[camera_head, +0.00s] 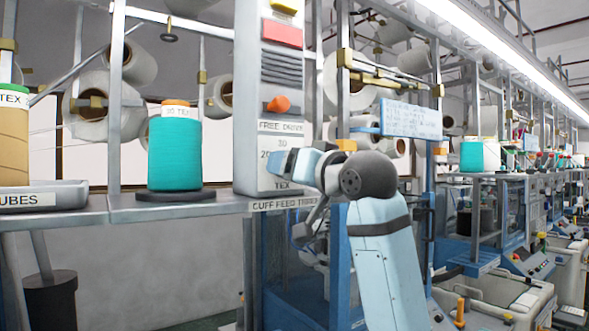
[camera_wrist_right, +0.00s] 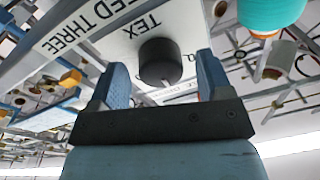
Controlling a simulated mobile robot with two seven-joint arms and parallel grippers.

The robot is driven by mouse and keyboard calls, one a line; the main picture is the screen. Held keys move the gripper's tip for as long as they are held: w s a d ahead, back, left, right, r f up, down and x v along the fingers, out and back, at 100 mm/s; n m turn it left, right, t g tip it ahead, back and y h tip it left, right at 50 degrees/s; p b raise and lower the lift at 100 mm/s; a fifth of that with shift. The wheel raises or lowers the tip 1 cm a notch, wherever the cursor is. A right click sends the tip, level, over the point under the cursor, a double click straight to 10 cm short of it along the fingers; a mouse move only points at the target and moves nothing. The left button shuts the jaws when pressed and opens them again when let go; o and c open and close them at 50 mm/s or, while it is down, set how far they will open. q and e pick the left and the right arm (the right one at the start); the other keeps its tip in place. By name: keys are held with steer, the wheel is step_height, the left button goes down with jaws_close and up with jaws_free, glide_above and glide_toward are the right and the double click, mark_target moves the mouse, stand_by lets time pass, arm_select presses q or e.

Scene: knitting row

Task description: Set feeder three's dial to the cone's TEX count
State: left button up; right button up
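The feeder's white panel (camera_head: 284,135) carries "FREE DRIVE", "20", "30" and "TEX", with "CUFF FEED THREE" on the shelf edge below. Its black dial (camera_wrist_right: 158,62) shows in the right wrist view with a pale pointer mark; the gripper hides it in the head view. My right gripper (camera_head: 284,162) is at the panel. Its open blue fingers stand on either side of the dial, with gaps showing on both sides. The teal cone (camera_head: 175,153) stands upright on a dark base left of the panel. Its label ends in "0 TEX"; the first digit is hard to read.
A tan cone (camera_head: 13,145) stands at the far left by a grey tray (camera_head: 60,194) labelled "TUBES". An orange knob (camera_head: 278,104) and red block (camera_head: 282,33) sit higher on the feeder column. Metal posts and machines crowd the right side.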

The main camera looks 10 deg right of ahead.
steer(key=b+v, duration=0.2)
steer(key=v, duration=1.1)
steer(key=shift+s+b, duration=0.35)
steer(key=shift+s, duration=0.05)
steer(key=shift+d, duration=0.1)
